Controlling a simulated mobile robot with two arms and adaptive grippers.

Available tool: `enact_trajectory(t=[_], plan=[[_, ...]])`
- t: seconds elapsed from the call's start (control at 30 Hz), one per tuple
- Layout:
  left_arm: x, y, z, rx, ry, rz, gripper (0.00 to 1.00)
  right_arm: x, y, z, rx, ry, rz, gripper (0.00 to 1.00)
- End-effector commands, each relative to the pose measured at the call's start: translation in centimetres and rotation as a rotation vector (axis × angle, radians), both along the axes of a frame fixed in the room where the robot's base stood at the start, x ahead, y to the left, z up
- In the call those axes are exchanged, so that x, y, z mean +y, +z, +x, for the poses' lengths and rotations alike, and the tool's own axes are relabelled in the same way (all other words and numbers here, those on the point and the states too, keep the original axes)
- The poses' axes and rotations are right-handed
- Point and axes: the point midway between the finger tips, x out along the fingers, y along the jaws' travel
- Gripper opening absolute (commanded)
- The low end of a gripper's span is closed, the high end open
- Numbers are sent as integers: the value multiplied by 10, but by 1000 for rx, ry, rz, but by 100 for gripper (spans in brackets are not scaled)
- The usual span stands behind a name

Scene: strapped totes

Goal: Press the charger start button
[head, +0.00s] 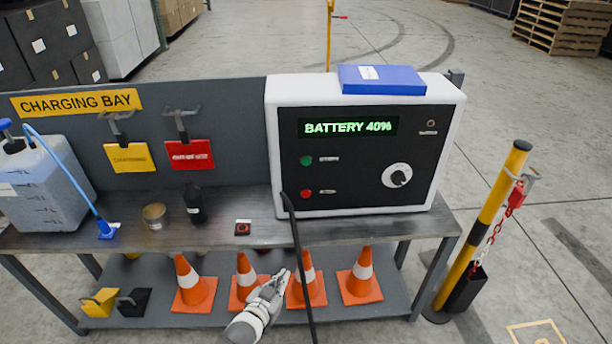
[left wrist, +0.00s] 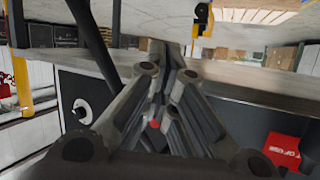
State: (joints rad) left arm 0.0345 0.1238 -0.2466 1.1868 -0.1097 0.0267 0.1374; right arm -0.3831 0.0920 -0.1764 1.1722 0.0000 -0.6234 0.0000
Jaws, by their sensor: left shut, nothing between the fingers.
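The charger (head: 270,130) is a white-cased box with a black front panel, standing on the bench. Its screen (head: 348,127) reads BATTERY 40%. A green button (head: 306,160) sits above a red button (head: 305,193) at the panel's left; their small labels are blurred. A dial (head: 397,175) is at the right and also shows in the left wrist view (left wrist: 82,110). My left gripper (head: 284,274) is shut and empty, low in front of the bench and below both buttons, apart from the panel. Its closed fingers (left wrist: 180,75) fill the middle of the left wrist view. My right gripper is not in view.
A black cable (head: 299,260) hangs from the charger's lower left, close to my left gripper. The bench (head: 340,228) holds a jug (head: 40,185), a tin (head: 155,216), a dark bottle (head: 195,205) and a small black-and-red item (head: 243,228). Cones (head: 361,275) stand below. A yellow post (head: 490,220) stands right.

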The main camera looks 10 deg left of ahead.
Motion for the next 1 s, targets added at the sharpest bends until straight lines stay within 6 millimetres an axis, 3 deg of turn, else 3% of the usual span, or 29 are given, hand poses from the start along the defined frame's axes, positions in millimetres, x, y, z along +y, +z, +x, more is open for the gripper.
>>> enact_trajectory(t=[0.03,0.1,0.3,0.5,0.6,0.8,1.0], plan=[[-5,12,18,-68,-11,-9,0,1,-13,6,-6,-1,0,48],[-11,40,38,-158,-26,-23,0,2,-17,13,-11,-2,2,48],[-31,129,76,-422,-78,-67,0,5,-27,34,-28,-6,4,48],[-48,215,84,-668,-136,-105,0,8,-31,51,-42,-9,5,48],[-54,247,80,-755,-159,-118,0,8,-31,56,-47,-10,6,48],[-59,280,72,-842,-183,-131,0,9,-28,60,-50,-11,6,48],[-60,284,71,-849,-186,-132,0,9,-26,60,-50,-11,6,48]])
